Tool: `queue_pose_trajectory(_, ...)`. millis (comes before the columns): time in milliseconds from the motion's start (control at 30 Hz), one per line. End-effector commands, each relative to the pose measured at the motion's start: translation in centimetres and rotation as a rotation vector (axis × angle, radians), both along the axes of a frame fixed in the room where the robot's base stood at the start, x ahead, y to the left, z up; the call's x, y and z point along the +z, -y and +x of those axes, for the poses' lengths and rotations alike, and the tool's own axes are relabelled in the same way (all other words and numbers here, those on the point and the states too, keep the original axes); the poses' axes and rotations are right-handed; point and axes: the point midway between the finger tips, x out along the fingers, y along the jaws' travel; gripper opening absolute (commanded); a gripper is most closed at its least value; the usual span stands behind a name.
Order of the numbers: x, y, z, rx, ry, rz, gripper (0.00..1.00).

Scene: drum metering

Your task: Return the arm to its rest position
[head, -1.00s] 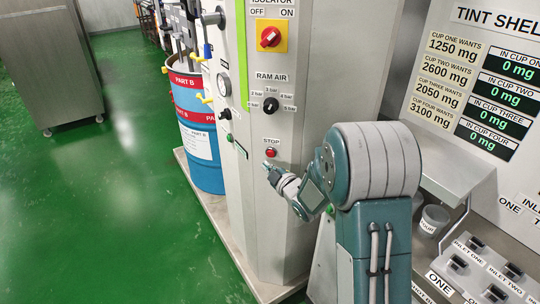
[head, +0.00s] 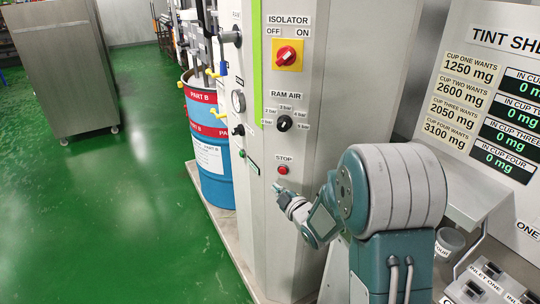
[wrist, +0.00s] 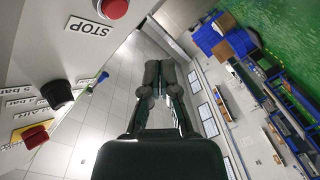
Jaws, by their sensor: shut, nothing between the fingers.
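My arm shows in the head view, with my gripper (head: 279,190) beside the front of the grey cabinet (head: 330,90), just below the red STOP button (head: 283,170). In the wrist view my gripper (wrist: 160,68) has its dark fingers together, with nothing between them. The STOP button (wrist: 115,8) is to the upper left of the fingers there, apart from them. I cannot tell from the head view how far the fingertips stand from the cabinet face.
The cabinet carries the red isolator switch (head: 287,55) and black RAM AIR knob (head: 284,123). A blue and red drum (head: 209,160) stands behind it.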

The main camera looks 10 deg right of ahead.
Motion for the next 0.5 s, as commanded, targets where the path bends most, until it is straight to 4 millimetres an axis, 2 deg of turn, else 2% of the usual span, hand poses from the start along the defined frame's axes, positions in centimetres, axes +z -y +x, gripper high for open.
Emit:
queue_pose_trajectory(167,3.1,0.8,-1.2,-0.095,-0.102,0.016,0.0)
queue_pose_trajectory(267,5.0,1.5,-2.7,-0.173,-0.19,0.044,0.0)
queue_pose_trajectory(500,8.3,2.8,-8.1,-0.361,-0.396,0.152,0.0)
